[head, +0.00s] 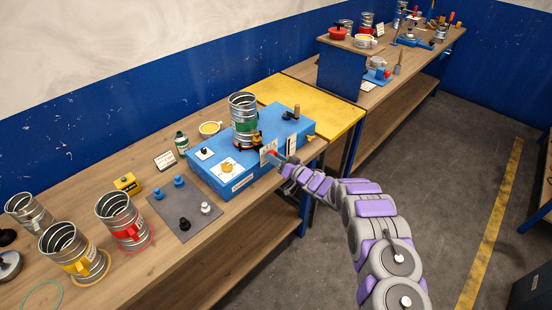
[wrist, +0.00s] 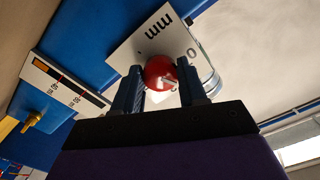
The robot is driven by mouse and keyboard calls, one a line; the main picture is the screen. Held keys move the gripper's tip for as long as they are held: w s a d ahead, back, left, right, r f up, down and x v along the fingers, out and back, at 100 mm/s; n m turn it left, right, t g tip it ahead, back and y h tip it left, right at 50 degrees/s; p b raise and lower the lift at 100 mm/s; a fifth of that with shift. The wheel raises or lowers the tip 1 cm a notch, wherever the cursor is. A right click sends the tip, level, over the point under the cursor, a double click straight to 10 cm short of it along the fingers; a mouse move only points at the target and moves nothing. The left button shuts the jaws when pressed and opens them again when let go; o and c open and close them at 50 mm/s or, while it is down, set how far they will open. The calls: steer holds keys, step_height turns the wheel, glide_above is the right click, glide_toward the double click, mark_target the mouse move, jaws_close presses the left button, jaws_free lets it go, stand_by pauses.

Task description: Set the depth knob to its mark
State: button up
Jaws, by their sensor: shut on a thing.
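The red depth knob (wrist: 160,73) sits between the two dark fingers of my gripper (wrist: 159,68) in the wrist view. The fingers are closed on its sides. Behind the knob is a white plate (wrist: 148,36) printed with "mm"; its other markings are partly covered by the knob and fingers. In the head view, my gripper (head: 280,161) reaches the front right of the blue machine (head: 236,180), at the white plate (head: 268,146). The knob is small there and mostly hidden. Its pointer and mark cannot be made out.
A scale card (wrist: 62,84) with an orange mark is on the blue face beside the plate, near a brass lever (wrist: 31,121). A metal duct (head: 243,110) stands on the machine. A grey mat (head: 172,212) with several knobs lies left.

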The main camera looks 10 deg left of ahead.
steer(key=shift+d+m, duration=0.1)
steer(key=shift+m, duration=1)
steer(key=o, duration=1.1)
steer(key=shift+w+f, duration=0.1)
steer(key=shift+w, duration=0.05)
steer(key=shift+c, duration=0.2)
steer(key=v, duration=1.7)
steer(key=shift+s, duration=0.25)
steer(key=shift+w+d, duration=0.15)
